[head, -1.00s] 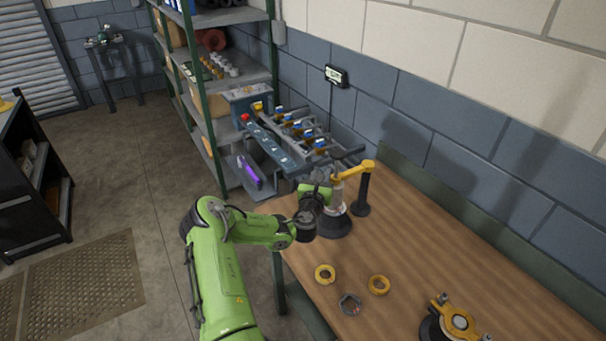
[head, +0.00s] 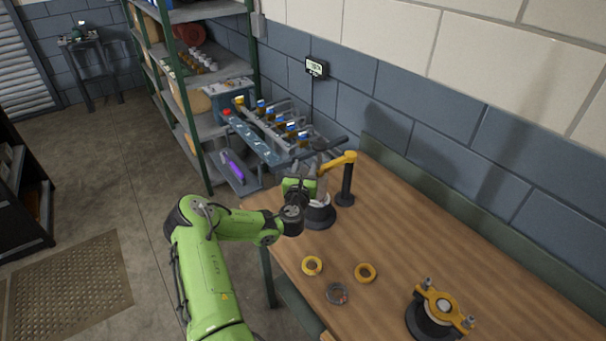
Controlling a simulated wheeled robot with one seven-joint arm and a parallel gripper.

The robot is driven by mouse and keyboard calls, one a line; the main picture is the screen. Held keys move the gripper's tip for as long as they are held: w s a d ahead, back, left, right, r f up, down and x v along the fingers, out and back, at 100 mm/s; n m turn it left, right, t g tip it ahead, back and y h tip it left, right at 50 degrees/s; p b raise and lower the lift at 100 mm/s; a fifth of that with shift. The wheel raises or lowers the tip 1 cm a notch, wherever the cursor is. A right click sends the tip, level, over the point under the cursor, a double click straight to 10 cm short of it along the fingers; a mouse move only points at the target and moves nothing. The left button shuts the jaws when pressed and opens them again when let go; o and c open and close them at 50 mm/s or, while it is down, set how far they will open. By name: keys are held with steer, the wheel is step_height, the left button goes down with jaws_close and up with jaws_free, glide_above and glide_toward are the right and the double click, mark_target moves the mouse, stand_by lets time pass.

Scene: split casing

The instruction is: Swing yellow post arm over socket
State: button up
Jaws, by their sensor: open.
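The yellow post arm (head: 338,163) sits on top of a dark upright post (head: 345,186) near the back left of the wooden bench. It reaches left from the post, above a round dark base with a pale upper part, the likely socket (head: 320,214). My gripper (head: 316,174) is at the free end of the yellow arm, seen from behind and partly covered by my green wrist. Its jaws are open; whether they touch the yellow arm I cannot tell. The socket's top is partly hidden by my wrist.
A yellow-clamped round casing (head: 436,308) stands at the front right. A bottle rack (head: 270,135) and shelving are behind left. The bench's middle right is clear.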

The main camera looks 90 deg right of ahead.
steer(key=w+a+b, duration=0.1)
steer(key=a+b, duration=1.3)
steer(key=a, duration=0.1)
steer(key=shift+w+a, duration=0.3)
steer(key=shift+w, duration=0.1)
